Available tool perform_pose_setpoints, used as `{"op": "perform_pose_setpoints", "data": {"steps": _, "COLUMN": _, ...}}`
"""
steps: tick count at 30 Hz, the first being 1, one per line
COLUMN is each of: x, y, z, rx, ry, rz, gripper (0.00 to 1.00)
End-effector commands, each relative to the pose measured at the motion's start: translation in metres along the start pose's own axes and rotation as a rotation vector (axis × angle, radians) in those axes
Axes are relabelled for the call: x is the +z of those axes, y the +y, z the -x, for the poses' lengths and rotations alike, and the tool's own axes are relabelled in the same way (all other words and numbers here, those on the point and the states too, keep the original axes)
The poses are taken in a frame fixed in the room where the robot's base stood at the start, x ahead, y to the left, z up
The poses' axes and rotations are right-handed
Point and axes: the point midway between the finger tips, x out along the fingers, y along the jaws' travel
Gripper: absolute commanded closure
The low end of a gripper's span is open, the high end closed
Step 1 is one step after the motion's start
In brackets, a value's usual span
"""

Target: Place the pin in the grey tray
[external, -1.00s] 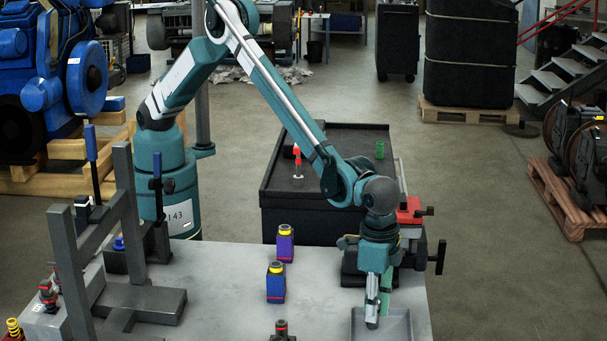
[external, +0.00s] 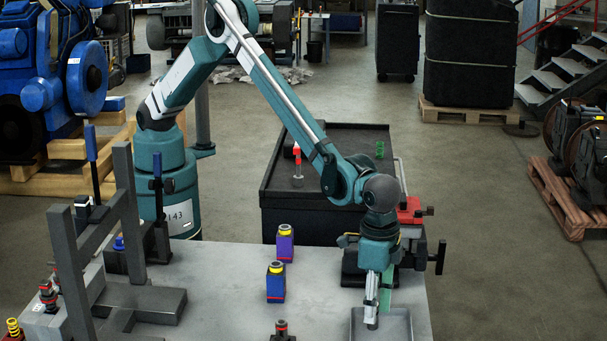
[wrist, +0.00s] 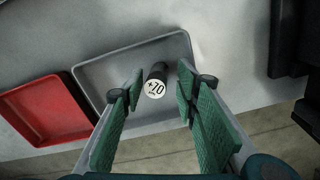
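The pin (wrist: 157,79) shows in the wrist view as a short dark cylinder with a white, numbered end face towards the camera. The grey tray also shows at the front edge of the bench in the external view (external: 400,328). My gripper (wrist: 160,88) is open, its green-padded fingers on either side of the pin with gaps visible.
A red tray (wrist: 45,110) lies left of the grey tray in the wrist view. Two blue-purple bottles with yellow collars (external: 276,282) (external: 285,243) stand on the bench. A red vise (external: 410,212) is behind my gripper. A dark metal frame (external: 130,245) occupies the bench's left.

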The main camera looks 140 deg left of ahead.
Motion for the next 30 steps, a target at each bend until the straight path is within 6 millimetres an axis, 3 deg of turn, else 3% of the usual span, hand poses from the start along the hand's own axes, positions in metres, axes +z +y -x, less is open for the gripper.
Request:
{"op": "perform_pose_setpoints", "data": {"steps": 18, "x": 0.0, "y": 0.0, "z": 0.09, "rx": 0.0, "ry": 0.0, "rz": 0.0, "gripper": 0.69}}
{"op": "perform_pose_setpoints", "data": {"steps": 24, "x": 0.0, "y": 0.0, "z": 0.109, "rx": 0.0, "ry": 0.0, "rz": 0.0, "gripper": 0.69}}
{"op": "perform_pose_setpoints", "data": {"steps": 30, "x": 0.0, "y": 0.0, "z": 0.115, "rx": 0.0, "ry": 0.0, "rz": 0.0, "gripper": 0.69}}
